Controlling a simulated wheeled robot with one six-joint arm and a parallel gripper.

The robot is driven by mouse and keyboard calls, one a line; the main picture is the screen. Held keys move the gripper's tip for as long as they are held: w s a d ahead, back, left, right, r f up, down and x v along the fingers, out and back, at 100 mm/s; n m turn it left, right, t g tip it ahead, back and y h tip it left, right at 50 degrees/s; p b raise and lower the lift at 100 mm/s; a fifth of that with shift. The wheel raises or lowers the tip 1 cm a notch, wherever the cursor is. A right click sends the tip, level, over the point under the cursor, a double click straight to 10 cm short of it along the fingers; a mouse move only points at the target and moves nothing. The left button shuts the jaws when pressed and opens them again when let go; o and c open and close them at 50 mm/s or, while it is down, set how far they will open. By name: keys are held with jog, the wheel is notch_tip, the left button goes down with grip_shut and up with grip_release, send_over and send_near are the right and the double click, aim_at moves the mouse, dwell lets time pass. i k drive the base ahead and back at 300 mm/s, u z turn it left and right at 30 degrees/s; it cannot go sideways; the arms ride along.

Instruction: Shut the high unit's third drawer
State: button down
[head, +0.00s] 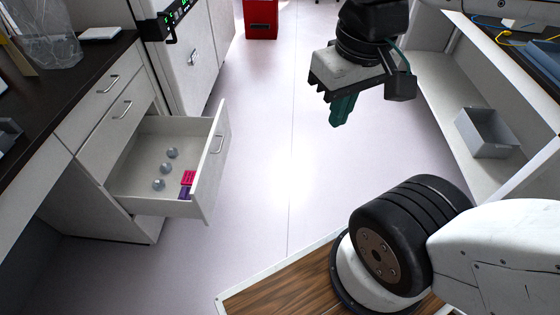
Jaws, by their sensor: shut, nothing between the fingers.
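The white drawer unit (92,150) stands at the left under a dark countertop. Its third drawer (212,165) is pulled well out to the right, with a bar handle on its front panel. Inside it lie three clear round items (166,170), a pink item (188,177) and a purple item (184,192). The two drawers above are closed. My gripper (338,122), with teal fingers, is shut and empty. It hangs over the open floor, to the right of the drawer front and apart from it.
A white machine (178,55) with green lights stands behind the unit. A red bin (261,18) is at the far back. A shelf (440,110) at the right holds a grey open box (487,134). Pale floor (270,150) between the drawer and shelf is clear.

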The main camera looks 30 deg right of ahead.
aim_at(202, 144)
jog(key=z, duration=0.2)
jog(key=i, duration=1.2)
jog(key=z, duration=0.55)
jog(key=k, duration=0.65)
jog(key=u, duration=1.4)
jog(key=i, duration=0.5)
